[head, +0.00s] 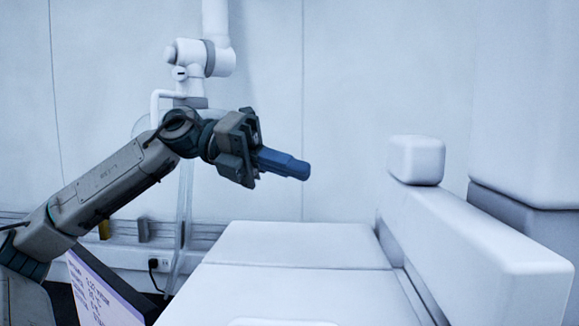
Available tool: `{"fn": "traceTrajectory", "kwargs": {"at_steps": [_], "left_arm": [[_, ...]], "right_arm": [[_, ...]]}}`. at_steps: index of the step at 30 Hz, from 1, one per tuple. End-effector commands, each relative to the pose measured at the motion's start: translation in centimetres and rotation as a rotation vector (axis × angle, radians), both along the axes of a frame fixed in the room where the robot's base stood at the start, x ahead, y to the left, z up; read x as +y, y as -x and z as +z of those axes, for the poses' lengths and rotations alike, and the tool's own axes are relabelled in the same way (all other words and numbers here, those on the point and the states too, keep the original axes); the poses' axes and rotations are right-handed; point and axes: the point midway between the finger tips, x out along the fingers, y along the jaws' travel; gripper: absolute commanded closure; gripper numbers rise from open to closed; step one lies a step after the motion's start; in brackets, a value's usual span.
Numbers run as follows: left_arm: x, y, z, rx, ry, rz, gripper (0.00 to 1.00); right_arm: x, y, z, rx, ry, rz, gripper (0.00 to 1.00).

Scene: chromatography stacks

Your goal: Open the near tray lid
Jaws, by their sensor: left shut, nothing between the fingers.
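My left gripper (286,164) is shut and empty, held in the air with its blue fingers pointing right. It is above and apart from the white flat surfaces. A near white panel (300,294) lies flat at the bottom middle, with a seam between it and a far white panel (300,246). I cannot tell for certain which part is the near tray lid. A pale rounded edge (283,322) shows at the bottom of the frame, mostly cut off. My right gripper is not in view.
A long white housing (475,245) with a block (416,160) on its far end runs along the right side. A screen with text (103,295) stands at lower left. A white pipe fitting (200,58) is on the back wall. The air above the panels is clear.

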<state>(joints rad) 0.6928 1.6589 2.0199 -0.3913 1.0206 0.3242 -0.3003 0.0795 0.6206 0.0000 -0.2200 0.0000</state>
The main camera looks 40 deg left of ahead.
Motion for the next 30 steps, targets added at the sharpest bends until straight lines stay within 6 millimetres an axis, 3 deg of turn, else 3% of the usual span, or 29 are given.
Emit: {"fn": "traceTrajectory", "kwargs": {"at_steps": [22, 23, 28, 30], "left_arm": [[0.00, 0.00, 0.00, 0.000, 0.000, 0.000, 1.00], [0.00, 0.00, 0.00, 0.000, 0.000, 0.000, 0.98], [0.00, 0.00, 0.00, 0.000, 0.000, 0.000, 0.66], [0.00, 0.00, 0.00, 0.000, 0.000, 0.000, 0.66]], "right_arm": [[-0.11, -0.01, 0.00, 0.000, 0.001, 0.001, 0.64], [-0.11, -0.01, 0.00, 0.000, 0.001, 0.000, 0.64], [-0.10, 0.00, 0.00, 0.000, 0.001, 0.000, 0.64], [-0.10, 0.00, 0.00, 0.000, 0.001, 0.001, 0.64]]}}
